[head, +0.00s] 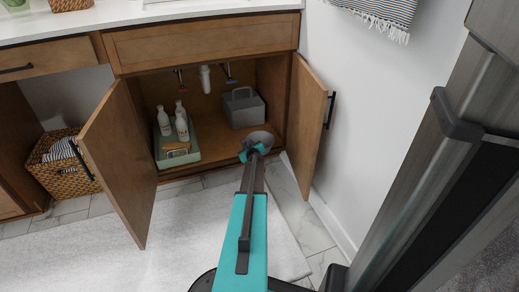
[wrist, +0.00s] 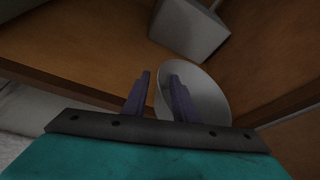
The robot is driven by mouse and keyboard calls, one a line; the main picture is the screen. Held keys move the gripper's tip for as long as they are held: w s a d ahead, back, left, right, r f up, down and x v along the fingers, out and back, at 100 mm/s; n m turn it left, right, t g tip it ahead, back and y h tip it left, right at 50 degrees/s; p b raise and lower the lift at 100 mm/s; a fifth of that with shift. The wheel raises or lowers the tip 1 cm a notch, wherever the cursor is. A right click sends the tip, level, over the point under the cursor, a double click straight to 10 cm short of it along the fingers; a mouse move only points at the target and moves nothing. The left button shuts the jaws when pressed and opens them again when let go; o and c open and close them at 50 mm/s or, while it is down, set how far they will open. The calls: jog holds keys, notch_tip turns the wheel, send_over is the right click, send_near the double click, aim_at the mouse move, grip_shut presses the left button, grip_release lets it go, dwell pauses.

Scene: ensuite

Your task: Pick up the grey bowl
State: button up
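The grey bowl (head: 263,136) stands on the floor of the open cabinet, near its front right. My gripper (head: 253,150) reaches in over the cabinet's front edge and hides part of the bowl. In the wrist view the bowl (wrist: 208,88) lies beyond and to the right of the fingers. My gripper (wrist: 158,78) is open, with a gap between its two fingers. The left finger shows outside the bowl's left rim, and the right finger overlaps the bowl's inside. Whether either finger touches the bowl I cannot tell.
A grey caddy (head: 244,108) stands behind the bowl. A green tray (head: 160,158) with white bottles (head: 182,123) is to the left. The open cabinet doors (head: 121,160) and (head: 307,125) flank my arm. Pipes (head: 205,78) hang above. A wicker basket (head: 62,181) stands far left.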

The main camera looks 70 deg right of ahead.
jog(key=shift+w+d+f, duration=0.2)
jog(key=shift+w+d, duration=0.1)
jog(key=shift+d, duration=0.2)
grip_shut()
dwell(0.3)
